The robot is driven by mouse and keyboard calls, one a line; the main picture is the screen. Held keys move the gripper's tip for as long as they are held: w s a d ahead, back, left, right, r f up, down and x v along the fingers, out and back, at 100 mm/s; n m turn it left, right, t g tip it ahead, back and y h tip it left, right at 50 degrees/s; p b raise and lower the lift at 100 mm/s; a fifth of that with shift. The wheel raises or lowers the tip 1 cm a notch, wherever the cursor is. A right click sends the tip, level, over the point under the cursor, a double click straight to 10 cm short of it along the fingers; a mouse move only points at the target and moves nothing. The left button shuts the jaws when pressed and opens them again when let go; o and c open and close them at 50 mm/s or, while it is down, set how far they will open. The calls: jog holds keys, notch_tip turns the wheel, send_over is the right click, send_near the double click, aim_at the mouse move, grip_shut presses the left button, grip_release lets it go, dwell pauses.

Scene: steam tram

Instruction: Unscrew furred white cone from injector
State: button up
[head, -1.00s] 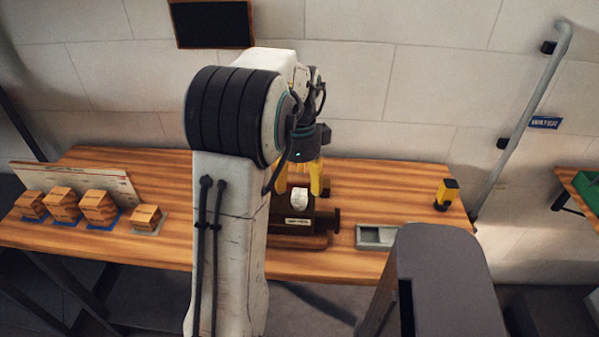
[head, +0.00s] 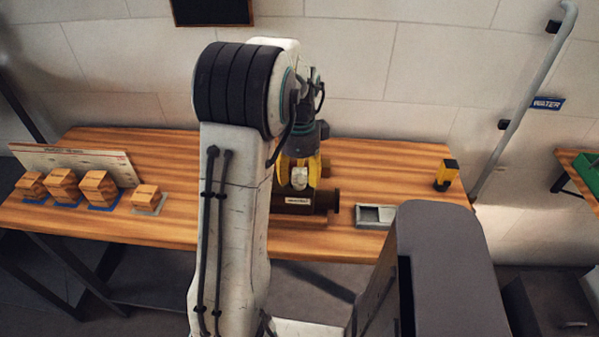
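The furred white cone (head: 299,178) stands upright on top of the dark brown injector (head: 322,202), which sits on a wooden base on the bench. My gripper (head: 299,175) has yellow fingers and points straight down over the injector. Its fingers are at the cone's height, one on each side of it. Whether they touch the cone is too small to tell. My arm hides the injector's left part.
A grey tray (head: 375,216) lies right of the injector on the wooden bench (head: 400,165). Several wooden blocks (head: 99,189) on small mats stand at the left, before a leaning board (head: 75,162). A pipe (head: 528,95) runs up the wall.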

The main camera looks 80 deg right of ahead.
jog(key=c, duration=0.9)
jog(key=o, duration=1.1)
jog(key=shift+o, duration=0.2)
jog(key=shift+r, duration=0.1)
